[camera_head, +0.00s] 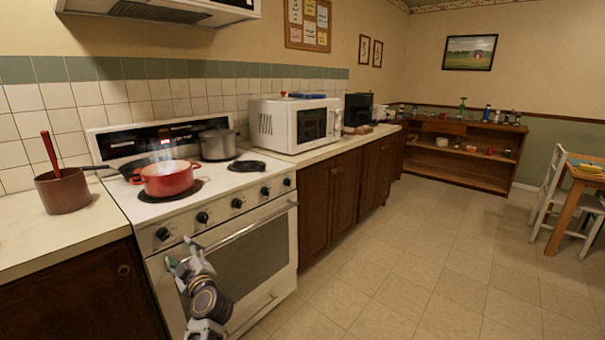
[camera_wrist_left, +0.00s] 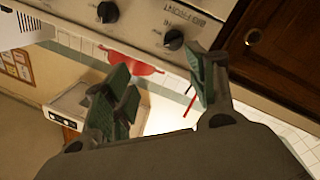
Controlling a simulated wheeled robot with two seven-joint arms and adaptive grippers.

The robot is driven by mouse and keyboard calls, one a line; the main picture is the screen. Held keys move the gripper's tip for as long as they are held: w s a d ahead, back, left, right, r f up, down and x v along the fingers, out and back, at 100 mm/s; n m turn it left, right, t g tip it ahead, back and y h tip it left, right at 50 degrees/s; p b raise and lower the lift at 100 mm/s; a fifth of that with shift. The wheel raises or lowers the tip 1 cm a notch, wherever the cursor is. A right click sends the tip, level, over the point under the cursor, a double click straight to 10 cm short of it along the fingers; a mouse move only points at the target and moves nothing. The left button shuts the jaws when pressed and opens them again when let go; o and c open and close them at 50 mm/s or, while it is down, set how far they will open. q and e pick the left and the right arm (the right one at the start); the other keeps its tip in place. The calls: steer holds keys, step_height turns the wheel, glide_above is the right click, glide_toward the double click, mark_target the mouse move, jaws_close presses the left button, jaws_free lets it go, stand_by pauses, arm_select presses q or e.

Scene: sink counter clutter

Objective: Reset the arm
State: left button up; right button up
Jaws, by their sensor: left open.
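My left gripper (camera_head: 182,263) is in front of the stove (camera_head: 225,226), below the row of knobs and close to the oven door in the head view. In the left wrist view its two fingers (camera_wrist_left: 160,92) are spread apart with nothing between them. The wrist picture is turned over; past the fingers it shows stove knobs (camera_wrist_left: 174,39), part of the red pot (camera_wrist_left: 128,58) and a dark wooden cabinet (camera_wrist_left: 268,50). My right gripper is not in view.
The red pot (camera_head: 167,180) steams on the front burner beside a dark pan. A grey pot (camera_head: 218,145) stands behind. A brown saucepan (camera_head: 62,190) sits on the left counter, and a white microwave (camera_head: 295,124) on the right one. The tiled floor (camera_head: 400,270) is clear.

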arm_select(q)
steer(key=w+d+r+m+t+h, duration=0.2)
steer(key=d+r+m+t+h, duration=0.25)
steer(key=d+h, duration=0.3)
steer(key=w+d+r+m+t+h, duration=0.1)
steer(key=d+r+m+t+h, duration=0.25)
steer(key=d+r+h, duration=0.35)
steer(key=s+d+f+m+g+h, duration=0.3)
steer(key=d+f+m+g+h, duration=0.45)
steer(key=d+f, duration=0.4)
steer(key=s+a+f+m+g+y, duration=0.1)
steer(key=s+a+f+g+y, duration=0.25)
steer(key=s+f, duration=0.65)
steer(key=s+a+f+m+g+y, duration=0.1)
steer(key=s+a+f+g+y, duration=0.35)
steer(key=f, duration=0.85)
steer(key=s+f+g, duration=0.2)
steer(key=s+f, duration=0.5)
steer(key=s, duration=0.3)
steer(key=s+f+g+y+p, duration=0.1)
steer(key=s+f+g, duration=0.1)
steer(key=s+f, duration=0.5)
steer(key=s+m, duration=0.1)
steer(key=s, duration=0.3)
steer(key=shift+a, duration=0.25)
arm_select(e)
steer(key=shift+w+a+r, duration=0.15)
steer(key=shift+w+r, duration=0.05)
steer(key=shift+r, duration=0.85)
